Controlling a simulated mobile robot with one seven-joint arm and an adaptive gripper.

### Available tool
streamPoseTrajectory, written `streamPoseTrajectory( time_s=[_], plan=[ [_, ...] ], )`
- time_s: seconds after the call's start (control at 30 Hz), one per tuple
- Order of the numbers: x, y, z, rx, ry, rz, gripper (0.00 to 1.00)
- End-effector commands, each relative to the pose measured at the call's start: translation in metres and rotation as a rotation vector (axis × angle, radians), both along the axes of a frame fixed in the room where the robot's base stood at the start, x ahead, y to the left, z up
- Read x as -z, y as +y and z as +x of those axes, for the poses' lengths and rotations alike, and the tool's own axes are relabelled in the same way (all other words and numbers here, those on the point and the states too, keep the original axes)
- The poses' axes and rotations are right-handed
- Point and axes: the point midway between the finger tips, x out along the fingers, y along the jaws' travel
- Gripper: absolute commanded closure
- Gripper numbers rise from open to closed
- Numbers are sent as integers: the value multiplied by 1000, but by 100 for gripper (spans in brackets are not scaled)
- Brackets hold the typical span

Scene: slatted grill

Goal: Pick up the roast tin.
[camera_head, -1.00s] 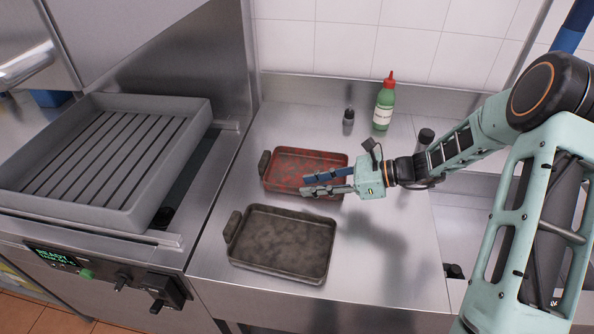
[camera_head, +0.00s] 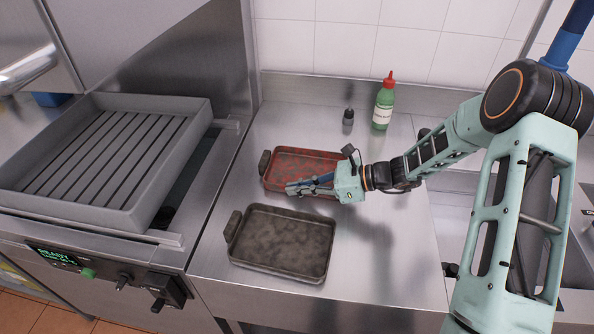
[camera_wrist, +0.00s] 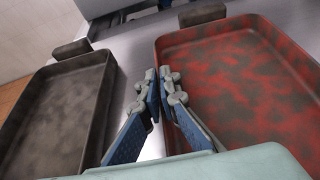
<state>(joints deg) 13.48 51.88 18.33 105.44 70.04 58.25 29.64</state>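Two shallow rectangular tins with end handles lie on the steel counter. One is red with dark blotches (camera_head: 300,160); the other is dark grey-brown (camera_head: 285,240) and nearer the front. I cannot tell by looks which is the roast tin. My gripper (camera_head: 290,188) reaches in from the right, over the red tin's front side. In the wrist view my two fingers (camera_wrist: 159,78) are close together at the red tin's (camera_wrist: 240,90) near side wall, with a narrow gap between them. The wall appears to run between them, but contact is unclear. The grey-brown tin (camera_wrist: 60,110) is left of them.
A slatted grill tray (camera_head: 100,160) stands on the unit at left. A green bottle with a red cap (camera_head: 384,103) and a small dark bottle (camera_head: 348,121) stand behind the red tin. The counter (camera_head: 375,275) right of the grey-brown tin is clear.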

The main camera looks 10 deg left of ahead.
Motion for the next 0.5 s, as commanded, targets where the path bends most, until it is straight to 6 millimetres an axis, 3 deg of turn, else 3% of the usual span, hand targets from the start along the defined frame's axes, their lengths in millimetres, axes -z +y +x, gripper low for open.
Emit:
streamPoseTrajectory(
  time_s=[0.5],
  plan=[
    [-7,0,1,-1,-4,2,100]
  ],
)
